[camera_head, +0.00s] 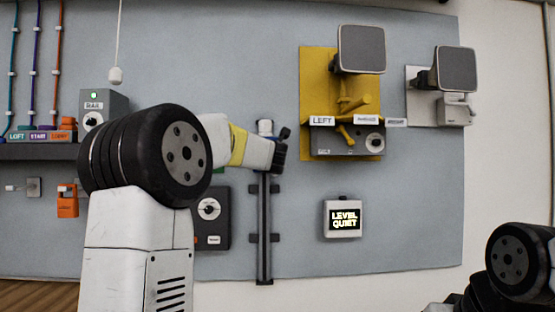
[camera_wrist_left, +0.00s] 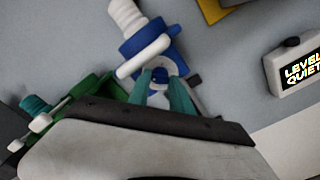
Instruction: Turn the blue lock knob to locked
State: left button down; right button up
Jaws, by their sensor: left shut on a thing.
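The blue lock knob (camera_wrist_left: 158,73) shows in the left wrist view between the two teal fingertips of my left gripper (camera_wrist_left: 167,92), which is shut on it. A blue collar with a white bar and a white ribbed part stands just above it. My right gripper is out of view.
A yellow board (camera_head: 318,75) with horns and a grey box hangs right of the rail. A small display (camera_head: 343,219) reads "LEVEL QUIET". A dark box with a dial (camera_head: 209,209) sits left of the rail. An orange padlock-like item (camera_head: 68,202) hangs further left.

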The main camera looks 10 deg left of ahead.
pick_arm(q)
jog(key=shift+d+m, duration=0.1)
jog(key=shift+m, duration=8.5)
jog(key=c, duration=1.4)
grip_release()
jog(key=shift+c, duration=0.2)
jog(key=v, duration=0.7)
jog(key=shift+s, duration=0.4)
